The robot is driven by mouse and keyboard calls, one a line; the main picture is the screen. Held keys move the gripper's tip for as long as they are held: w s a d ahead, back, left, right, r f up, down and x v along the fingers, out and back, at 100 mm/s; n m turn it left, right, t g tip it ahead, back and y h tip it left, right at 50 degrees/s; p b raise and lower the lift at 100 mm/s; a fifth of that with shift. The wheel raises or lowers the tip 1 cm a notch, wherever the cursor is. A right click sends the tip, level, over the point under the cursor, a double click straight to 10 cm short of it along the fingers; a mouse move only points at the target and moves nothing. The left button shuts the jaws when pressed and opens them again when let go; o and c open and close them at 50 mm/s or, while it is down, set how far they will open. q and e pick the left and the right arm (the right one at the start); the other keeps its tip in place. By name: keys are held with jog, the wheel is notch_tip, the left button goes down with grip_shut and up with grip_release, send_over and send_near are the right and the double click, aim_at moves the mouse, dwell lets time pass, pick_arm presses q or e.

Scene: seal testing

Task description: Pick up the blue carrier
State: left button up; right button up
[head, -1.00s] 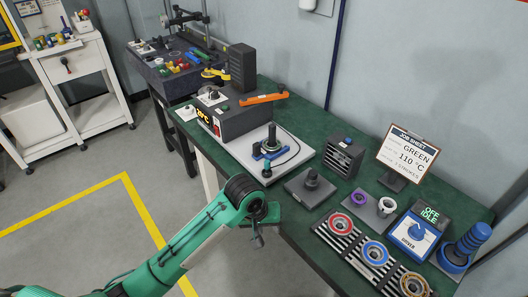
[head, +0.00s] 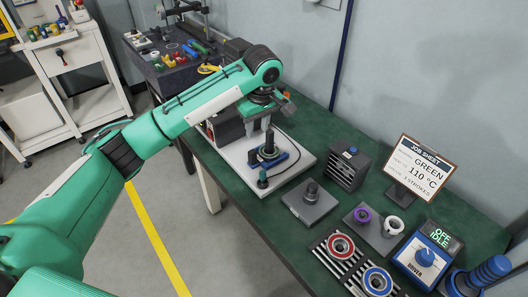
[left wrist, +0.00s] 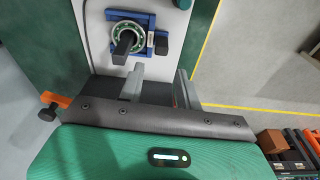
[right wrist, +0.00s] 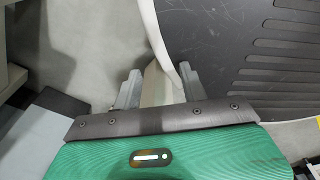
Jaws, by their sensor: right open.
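The blue carrier (head: 256,163) sits on the white plate of the press-like unit on the green bench, around the foot of a dark upright post. In the left wrist view the carrier (left wrist: 112,31) shows from above, with a bearing ring of green balls (left wrist: 117,45) in it and a dark block across it. My left gripper (head: 259,127) is above the carrier, fingers pointing down. Its fingers (left wrist: 157,87) are apart and empty, with the carrier beyond them. My right gripper (right wrist: 160,88) is open and empty, away from the bench; it is outside the head view.
To the right on the bench stand a grey block with a dark knob (head: 311,190), a black finned box (head: 347,168), a purple ring (head: 363,215), a rack with bearings (head: 341,245), the job sheet (head: 420,168) and a blue driver unit (head: 424,257). A cable lies on the white plate (head: 304,157).

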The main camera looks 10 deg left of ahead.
aim_at(252, 151)
pick_arm(q)
jog(key=shift+n, duration=0.3)
jog(key=f, duration=0.2)
jog(key=w+a+f, duration=0.1)
jog(key=f, duration=0.4)
jog(key=shift+w+a+p, duration=0.25)
jog(key=shift+a+p, duration=0.1)
jog(key=f, duration=0.3)
jog(key=f+p, duration=0.1)
jog(key=shift+a+f, duration=0.25)
jog(key=shift+f, duration=0.5)
pick_arm(e)
jog(key=shift+s+d+r, duration=0.1)
jog(key=shift+s+r, duration=0.05)
jog(key=shift+s, duration=0.35)
jog(key=shift+s+d+r, duration=0.1)
jog(key=shift+s, duration=0.35)
jog(key=shift+w, duration=0.1)
pick_arm(q)
jog(key=shift+r, duration=0.1)
grip_shut()
pick_arm(e)
jog(key=shift+a, duration=0.1)
